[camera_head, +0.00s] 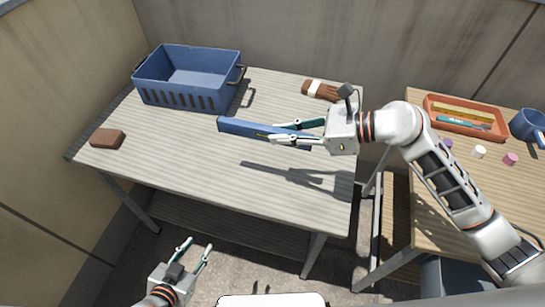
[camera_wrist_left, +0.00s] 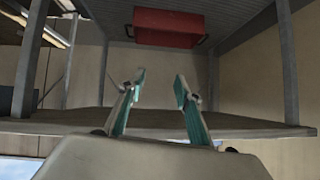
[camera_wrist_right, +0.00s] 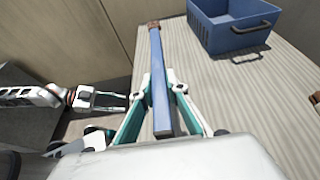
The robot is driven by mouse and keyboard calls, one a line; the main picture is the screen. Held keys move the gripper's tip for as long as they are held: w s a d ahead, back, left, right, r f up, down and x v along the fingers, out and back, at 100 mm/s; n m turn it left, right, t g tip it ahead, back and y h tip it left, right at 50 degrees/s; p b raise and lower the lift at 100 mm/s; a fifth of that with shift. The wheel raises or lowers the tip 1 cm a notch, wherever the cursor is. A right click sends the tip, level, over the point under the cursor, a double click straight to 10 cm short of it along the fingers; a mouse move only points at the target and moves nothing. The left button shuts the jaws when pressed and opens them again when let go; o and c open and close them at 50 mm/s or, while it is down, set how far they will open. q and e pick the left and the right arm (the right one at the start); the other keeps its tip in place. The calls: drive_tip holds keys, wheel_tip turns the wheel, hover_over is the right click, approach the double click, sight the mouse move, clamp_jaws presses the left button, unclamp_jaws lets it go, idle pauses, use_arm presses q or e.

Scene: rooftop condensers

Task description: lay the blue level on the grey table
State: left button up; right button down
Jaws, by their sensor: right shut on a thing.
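The blue level (camera_head: 240,127) is a long straight bar. My right gripper (camera_head: 275,133) is shut on it near its right end in the head view. The level is above the grey table (camera_head: 180,160), with its shadow and the gripper's shadow apart from it on the top. In the right wrist view the level (camera_wrist_right: 158,75) runs between the fingers, away from the camera. My left gripper (camera_head: 199,245) is open and empty, in front of the table's near edge; its parted fingers also show in the left wrist view (camera_wrist_left: 160,80).
A blue crate (camera_head: 160,92) stands at the table's back left. A brown block (camera_head: 107,138) lies at the left edge and a brown bundle (camera_head: 320,90) at the back right. The middle is clear. A wooden table (camera_head: 470,160) at right holds an orange tray (camera_head: 435,117) and blue mug (camera_head: 525,125).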

drive_tip(key=b, duration=0.1)
hover_over(281, 174)
wheel_tip(281, 174, down, 10)
drive_tip(key=shift+s+r, duration=0.1)
drive_tip(key=shift+r, duration=0.05)
wheel_tip(281, 174, down, 4)
drive_tip(key=shift+b, duration=0.55)
drive_tip(key=shift+f, duration=0.2)
drive_tip(key=shift+f, duration=0.1)
drive_tip(key=shift+f, duration=0.1)
drive_tip(key=c, duration=2)
unclamp_jaws()
drive_tip(key=shift+d, duration=0.1)
